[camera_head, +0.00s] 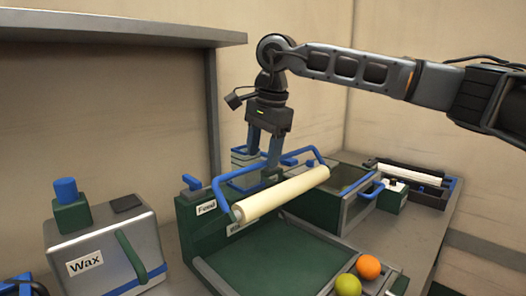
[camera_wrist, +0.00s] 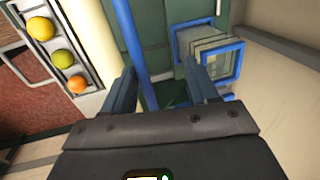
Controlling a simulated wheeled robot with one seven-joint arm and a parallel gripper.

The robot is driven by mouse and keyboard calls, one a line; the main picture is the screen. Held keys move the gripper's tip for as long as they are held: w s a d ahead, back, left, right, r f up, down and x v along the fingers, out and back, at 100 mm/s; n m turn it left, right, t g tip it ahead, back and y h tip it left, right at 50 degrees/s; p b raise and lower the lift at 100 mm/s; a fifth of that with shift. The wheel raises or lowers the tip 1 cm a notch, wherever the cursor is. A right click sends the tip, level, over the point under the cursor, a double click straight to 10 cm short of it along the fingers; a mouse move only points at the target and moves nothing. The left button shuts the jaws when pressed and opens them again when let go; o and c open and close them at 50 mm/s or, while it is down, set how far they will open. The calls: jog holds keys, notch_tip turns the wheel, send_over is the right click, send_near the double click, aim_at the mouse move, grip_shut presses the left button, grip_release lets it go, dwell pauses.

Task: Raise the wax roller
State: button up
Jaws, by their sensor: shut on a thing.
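The wax roller is a white cylinder (camera_head: 282,194) with a blue handle frame (camera_head: 217,190). It lies slanted across the top of the green box labelled Feed (camera_head: 205,208) in the head view. I cannot tell whether it touches the box. My gripper (camera_head: 262,166) points down at the roller's handle from above and is shut on it. In the wrist view the blue handle bar (camera_wrist: 136,45) runs in between the fingers of my gripper (camera_wrist: 160,85), nearer the left one. The exact contact is hidden.
A grey machine labelled Wax (camera_head: 107,250) stands at left, under a shelf (camera_head: 110,30). An orange fruit (camera_head: 368,267) and a green fruit (camera_head: 347,285) lie at the front right. A second white roller (camera_head: 408,172) sits at the back right. The green tray (camera_head: 270,258) is empty.

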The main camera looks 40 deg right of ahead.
jog(key=r, duration=0.3)
jog(key=s+r, duration=0.1)
jog(key=r, duration=0.3)
jog(key=shift+s+r+b, duration=0.2)
jog(key=shift+b, duration=0.15)
